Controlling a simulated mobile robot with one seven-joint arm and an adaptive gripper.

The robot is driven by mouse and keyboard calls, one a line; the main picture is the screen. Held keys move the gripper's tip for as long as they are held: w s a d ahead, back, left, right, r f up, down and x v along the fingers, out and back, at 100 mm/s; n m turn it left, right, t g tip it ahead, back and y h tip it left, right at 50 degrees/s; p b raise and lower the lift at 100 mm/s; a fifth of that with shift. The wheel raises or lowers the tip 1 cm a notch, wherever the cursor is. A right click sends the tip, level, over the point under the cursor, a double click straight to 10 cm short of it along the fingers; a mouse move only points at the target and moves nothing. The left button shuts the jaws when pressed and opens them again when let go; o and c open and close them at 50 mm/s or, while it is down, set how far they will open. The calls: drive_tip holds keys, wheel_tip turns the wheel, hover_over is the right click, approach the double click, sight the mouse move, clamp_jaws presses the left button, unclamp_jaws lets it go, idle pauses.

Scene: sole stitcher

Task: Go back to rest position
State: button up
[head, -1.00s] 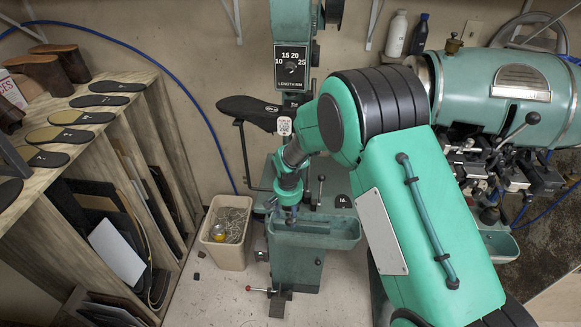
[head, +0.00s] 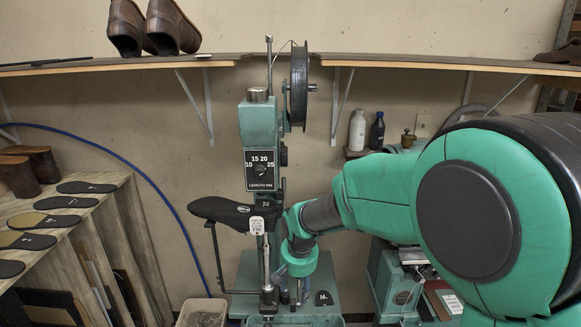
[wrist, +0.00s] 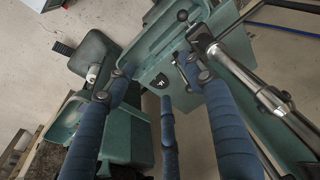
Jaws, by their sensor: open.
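My gripper (wrist: 158,78) is open and empty, its blue-wrapped fingers spread in the wrist view. In the head view my arm comes in from the right, and its wrist end is low, just right of the green sole stitcher's column (head: 257,125). The fingers are mostly hidden there. A black sole (head: 228,211) rests on the stitcher's side support, left of my wrist, apart from it. The stitcher has a length dial (head: 262,170) and a black spool (head: 299,84). In the wrist view the fingers hang over green machine parts (wrist: 178,78).
A wooden rack (head: 70,240) with several soles stands at left. Brown shoes (head: 152,28) sit on a wall shelf (head: 110,63). A bin (head: 202,312) stands at the bottom. Two bottles (head: 357,130) are behind my arm. Another green machine (head: 395,285) is partly hidden by it.

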drive_tip(key=s+d+r+t, duration=0.2)
drive_tip(key=s+d+r, duration=1)
drive_tip(key=s+r, duration=0.4)
drive_tip(key=s+d+r, duration=0.2)
drive_tip(key=s+d, duration=0.1)
drive_tip(key=s, duration=0.5)
drive_tip(key=s+d+r+t, duration=0.1)
drive_tip(key=s+d, duration=0.3)
drive_tip(key=s, duration=0.5)
drive_tip(key=shift+s+r, duration=0.15)
drive_tip(key=shift+r, duration=0.75)
